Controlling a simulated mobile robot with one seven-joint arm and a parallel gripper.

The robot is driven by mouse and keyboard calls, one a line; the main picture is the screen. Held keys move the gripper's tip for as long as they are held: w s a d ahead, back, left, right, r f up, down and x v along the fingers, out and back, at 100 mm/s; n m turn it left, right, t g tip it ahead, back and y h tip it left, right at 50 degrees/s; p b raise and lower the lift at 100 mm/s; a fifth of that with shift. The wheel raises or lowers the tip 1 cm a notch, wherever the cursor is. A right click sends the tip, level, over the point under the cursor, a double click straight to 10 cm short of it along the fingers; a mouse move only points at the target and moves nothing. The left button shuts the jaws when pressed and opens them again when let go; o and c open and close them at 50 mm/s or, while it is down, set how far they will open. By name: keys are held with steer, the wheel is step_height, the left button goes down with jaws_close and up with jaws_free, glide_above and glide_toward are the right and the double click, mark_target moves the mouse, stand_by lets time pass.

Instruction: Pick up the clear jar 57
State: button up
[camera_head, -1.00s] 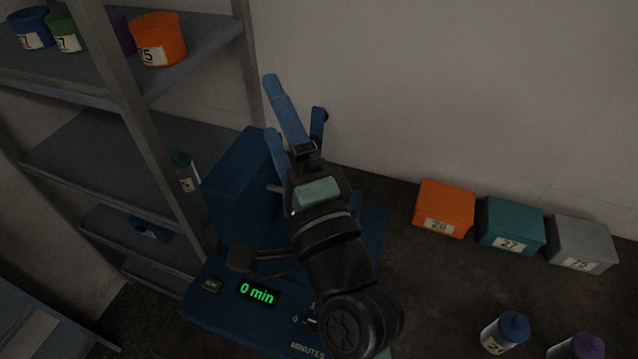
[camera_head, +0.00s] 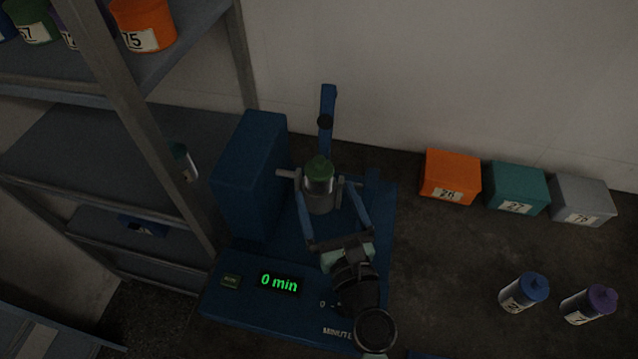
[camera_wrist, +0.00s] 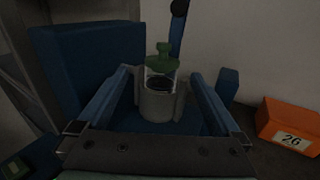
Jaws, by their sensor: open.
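A clear jar (camera_head: 318,185) with a green lid stands upright in a grey cup-like holder (camera_head: 322,203) on the blue shaker machine. No number on the jar can be read. It also shows in the wrist view (camera_wrist: 160,78), its lower part hidden by the holder. My gripper (camera_head: 324,182) is open, with one blue finger on each side of the jar and holder. In the wrist view the fingers (camera_wrist: 161,72) stand apart to left and right of the jar, with visible gaps, and seem not to touch it.
The shaker's blue block (camera_head: 248,165) is close on the left and its blue upright post (camera_head: 326,115) is behind the jar. A shelf rack (camera_head: 150,150) stands further left. Boxes, including orange 26 (camera_head: 450,178), and two bottles (camera_head: 523,292) are on the right.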

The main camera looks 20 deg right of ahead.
mark_target(323, 181)
steer(key=shift+w+d, duration=0.25)
steer(key=shift+w, duration=1.2)
steer(key=shift+w+d, duration=0.2)
steer(key=shift+w, duration=1.2)
steer(key=shift+c, duration=0.2)
steer(key=c, duration=1.4)
steer(key=shift+c, duration=0.6)
steer(key=shift+r, duration=0.1)
